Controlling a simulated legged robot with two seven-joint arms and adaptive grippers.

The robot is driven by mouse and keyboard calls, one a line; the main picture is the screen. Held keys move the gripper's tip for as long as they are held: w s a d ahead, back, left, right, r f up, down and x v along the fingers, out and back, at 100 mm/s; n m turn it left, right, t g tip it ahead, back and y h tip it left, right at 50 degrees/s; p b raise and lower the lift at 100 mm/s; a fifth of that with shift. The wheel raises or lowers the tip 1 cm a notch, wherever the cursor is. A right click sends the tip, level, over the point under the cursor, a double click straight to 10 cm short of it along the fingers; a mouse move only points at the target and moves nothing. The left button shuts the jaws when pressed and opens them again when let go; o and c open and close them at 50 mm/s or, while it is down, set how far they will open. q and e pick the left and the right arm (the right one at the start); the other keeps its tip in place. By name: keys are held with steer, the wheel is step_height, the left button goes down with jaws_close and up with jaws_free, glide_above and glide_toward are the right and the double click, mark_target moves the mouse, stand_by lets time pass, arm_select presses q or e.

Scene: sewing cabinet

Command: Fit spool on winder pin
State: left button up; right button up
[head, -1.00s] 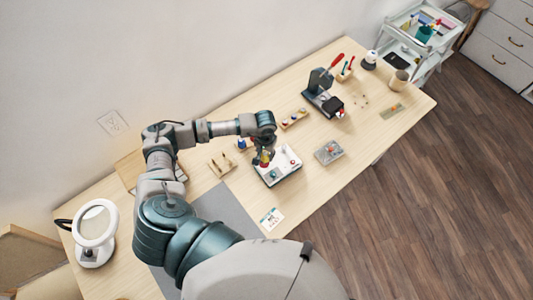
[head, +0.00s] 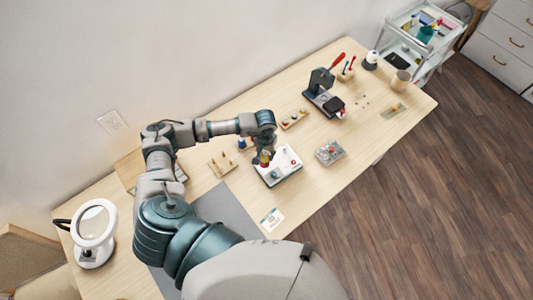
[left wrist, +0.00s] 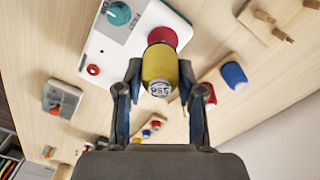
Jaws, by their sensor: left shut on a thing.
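My left gripper (head: 264,160) is shut on a yellow spool (left wrist: 160,68), which sits between its two fingers in the left wrist view. A printed round end of the spool faces the wrist camera. The spool is over one end of the white winder (head: 283,171), which also shows in the left wrist view (left wrist: 110,55). A red disc (left wrist: 163,37) shows just past the spool's far end; I cannot tell whether it touches the spool. The winder has a teal knob (left wrist: 118,14) and a red button (left wrist: 93,70). The pin is hidden. My right gripper is not in view.
A wooden peg rack (head: 222,164) stands left of the winder. Another rack (head: 294,119) with spools and a dark sewing machine (head: 324,98) stand behind. A clear box (head: 329,152) is to the right. A card (head: 272,219) lies in front. The right front table is mostly clear.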

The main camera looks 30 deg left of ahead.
arm_select(q)
steer(key=shift+a, duration=0.1)
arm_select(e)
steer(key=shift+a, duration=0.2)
arm_select(q)
steer(key=shift+d, duration=0.2)
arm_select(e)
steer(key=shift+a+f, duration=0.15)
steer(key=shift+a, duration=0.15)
arm_select(q)
steer(key=shift+b, duration=0.35)
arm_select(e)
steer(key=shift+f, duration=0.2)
arm_select(q)
steer(key=shift+a, duration=0.15)
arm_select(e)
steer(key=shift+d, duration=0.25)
arm_select(q)
steer(key=shift+a+f+b, duration=0.1)
steer(key=shift+f+b, duration=0.7)
steer(key=shift+b, duration=0.95)
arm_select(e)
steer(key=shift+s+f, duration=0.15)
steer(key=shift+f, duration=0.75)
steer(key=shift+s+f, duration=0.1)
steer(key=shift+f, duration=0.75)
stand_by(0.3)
